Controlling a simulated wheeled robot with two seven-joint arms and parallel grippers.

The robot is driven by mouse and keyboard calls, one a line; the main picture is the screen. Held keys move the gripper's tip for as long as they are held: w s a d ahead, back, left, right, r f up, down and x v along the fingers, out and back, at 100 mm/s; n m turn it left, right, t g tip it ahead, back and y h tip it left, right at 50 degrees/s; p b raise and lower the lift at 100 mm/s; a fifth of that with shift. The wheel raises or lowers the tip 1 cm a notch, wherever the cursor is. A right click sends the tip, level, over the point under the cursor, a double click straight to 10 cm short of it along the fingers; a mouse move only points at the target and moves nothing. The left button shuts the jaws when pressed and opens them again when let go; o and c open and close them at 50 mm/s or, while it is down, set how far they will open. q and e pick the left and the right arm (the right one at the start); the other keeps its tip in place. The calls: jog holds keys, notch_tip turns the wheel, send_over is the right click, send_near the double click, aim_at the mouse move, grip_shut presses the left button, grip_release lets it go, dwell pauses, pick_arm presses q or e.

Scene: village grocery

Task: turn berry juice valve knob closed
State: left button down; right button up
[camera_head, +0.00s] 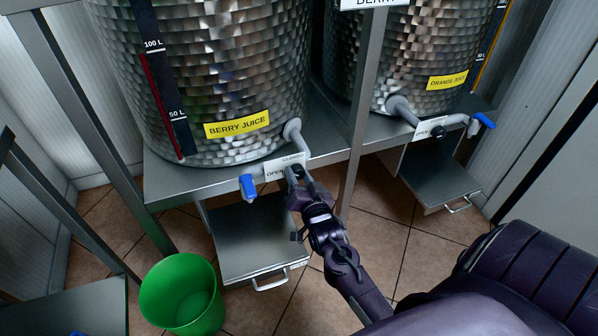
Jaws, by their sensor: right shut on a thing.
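The berry juice tank (215,70) is a round, hammered-metal vessel with a yellow BERRY JUICE label (237,125). A grey pipe (297,138) comes out low on its right side, and a blue-ended spout (248,187) points down at the shelf's front edge. A white plate (284,166) marked CLOSED and OPEN sits above the valve. My right gripper (296,178) reaches up from the lower right and is shut at the valve, on the knob, which it mostly hides. The knob's exact angle cannot be made out. My left gripper is not in view.
An orange juice tank (430,55) stands to the right with its own black knob (437,131) and blue-ended spout (484,121). A metal post (364,110) rises close right of my gripper. A metal tray (255,235) sits below; a green bucket (180,290) stands on the tiled floor.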

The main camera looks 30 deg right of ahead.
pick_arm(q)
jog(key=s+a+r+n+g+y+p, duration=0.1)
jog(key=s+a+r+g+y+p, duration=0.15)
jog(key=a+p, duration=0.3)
pick_arm(e)
jog(key=m+b, duration=0.1)
jog(key=m, duration=0.5)
jog(key=shift+r, duration=0.2)
pick_arm(q)
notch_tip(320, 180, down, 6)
jog(key=p, duration=0.1)
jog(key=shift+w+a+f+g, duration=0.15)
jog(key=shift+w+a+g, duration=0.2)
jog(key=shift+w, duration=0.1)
pick_arm(e)
jog(key=shift+f+m, duration=0.15)
jog(key=shift+m, duration=1.05)
jog(key=o, duration=1)
pick_arm(q)
jog(key=shift+p, duration=0.3)
